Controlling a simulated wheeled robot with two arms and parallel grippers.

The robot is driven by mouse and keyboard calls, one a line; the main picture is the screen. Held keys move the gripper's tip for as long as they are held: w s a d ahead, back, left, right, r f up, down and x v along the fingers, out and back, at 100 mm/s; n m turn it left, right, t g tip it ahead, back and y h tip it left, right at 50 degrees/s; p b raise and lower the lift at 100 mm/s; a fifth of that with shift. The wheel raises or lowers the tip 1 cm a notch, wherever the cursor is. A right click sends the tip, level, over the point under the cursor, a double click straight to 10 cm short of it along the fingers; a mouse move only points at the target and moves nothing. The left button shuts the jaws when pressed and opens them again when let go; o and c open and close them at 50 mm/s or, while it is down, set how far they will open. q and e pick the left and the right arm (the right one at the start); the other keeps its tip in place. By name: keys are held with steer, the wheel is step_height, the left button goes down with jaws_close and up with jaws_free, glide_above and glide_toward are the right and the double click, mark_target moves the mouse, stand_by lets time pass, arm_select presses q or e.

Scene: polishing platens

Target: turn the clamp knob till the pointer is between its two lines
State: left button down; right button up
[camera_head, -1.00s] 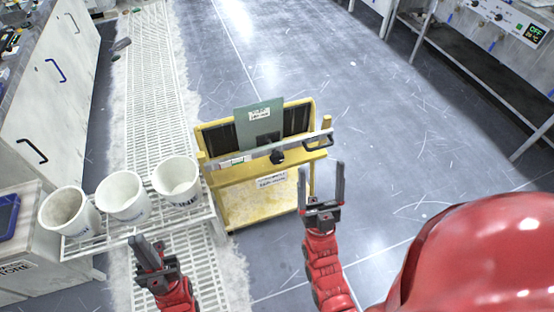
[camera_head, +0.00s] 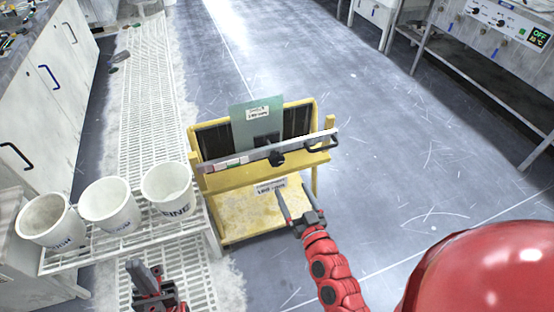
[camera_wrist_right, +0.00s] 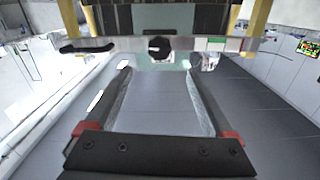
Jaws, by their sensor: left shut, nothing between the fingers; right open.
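The black clamp knob (camera_head: 277,158) sits on the front of a pale metal bar (camera_head: 240,157) across a yellow stand (camera_head: 255,178). In the right wrist view the knob (camera_wrist_right: 161,48) is beyond the fingertips, roughly centred between them and not touched. A green and red marking (camera_head: 237,162) is on the bar; the pointer and its two lines are too small to make out. My right gripper (camera_head: 294,200) is open and empty, in front of and below the knob. My left gripper (camera_head: 143,276) is shut and empty at the lower left, away from the stand.
A black handle (camera_head: 321,142) projects from the bar's right end. A green plate (camera_head: 256,122) stands upright behind the bar. Several white buckets (camera_head: 110,205) stand on a perforated rack at left. Floor right of the stand is clear.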

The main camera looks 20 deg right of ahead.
mark_target(278, 161)
steer(key=w, duration=1.4)
steer(key=shift+a, duration=0.25)
steer(key=shift+s, duration=0.1)
steer(key=c, duration=1.3)
